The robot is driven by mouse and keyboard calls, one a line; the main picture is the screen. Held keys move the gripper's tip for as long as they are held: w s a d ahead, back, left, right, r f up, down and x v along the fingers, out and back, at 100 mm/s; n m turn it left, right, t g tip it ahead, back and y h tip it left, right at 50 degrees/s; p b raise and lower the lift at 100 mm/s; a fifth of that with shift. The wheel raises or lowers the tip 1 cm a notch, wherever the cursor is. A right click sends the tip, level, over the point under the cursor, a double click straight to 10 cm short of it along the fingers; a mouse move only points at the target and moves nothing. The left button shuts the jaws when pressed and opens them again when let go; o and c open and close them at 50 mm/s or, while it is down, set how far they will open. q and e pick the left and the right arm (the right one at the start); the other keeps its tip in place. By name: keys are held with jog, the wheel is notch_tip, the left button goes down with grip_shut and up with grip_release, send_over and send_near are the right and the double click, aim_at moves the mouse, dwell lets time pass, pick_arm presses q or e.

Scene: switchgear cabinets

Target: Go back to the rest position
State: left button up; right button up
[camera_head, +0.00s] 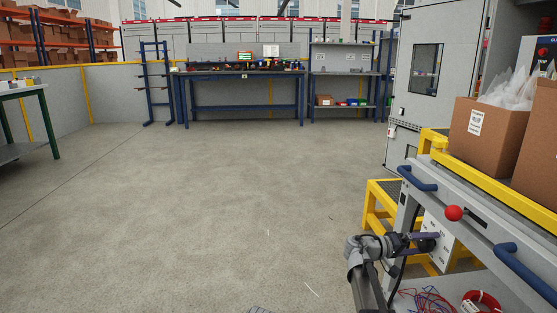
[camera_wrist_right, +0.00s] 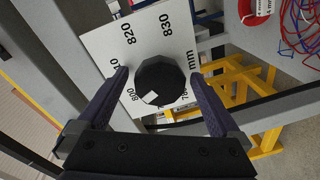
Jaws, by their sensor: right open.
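My right gripper (camera_head: 428,238) is low at the right in the head view, beside the cart's side. Its two dark fingers show in the right wrist view (camera_wrist_right: 159,76), spread apart. A black faceted knob (camera_wrist_right: 160,80) sits between and beyond the fingertips, in front of a white plate (camera_wrist_right: 125,42) with numbers such as 820 and 830 and "mm". Gaps show on both sides of the knob; I cannot tell how deep the fingers reach around it. The white plate also shows in the head view (camera_head: 440,254). My left gripper is not in view.
The grey cart (camera_head: 480,215) at the right has blue handles (camera_head: 417,178), a red ball knob (camera_head: 454,213) and cardboard boxes (camera_head: 487,132). Yellow steps (camera_head: 378,205) stand behind it, near a grey cabinet (camera_head: 418,85). Open floor (camera_head: 200,200) fills the middle and left.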

jog(key=m, duration=0.4)
jog(key=shift+f+m+b, duration=0.1)
jog(key=shift+m+b, duration=0.2)
jog(key=shift+b, duration=0.05)
jog(key=m, duration=0.4)
jog(key=shift+h+b, duration=0.3)
jog(key=shift+a, duration=0.1)
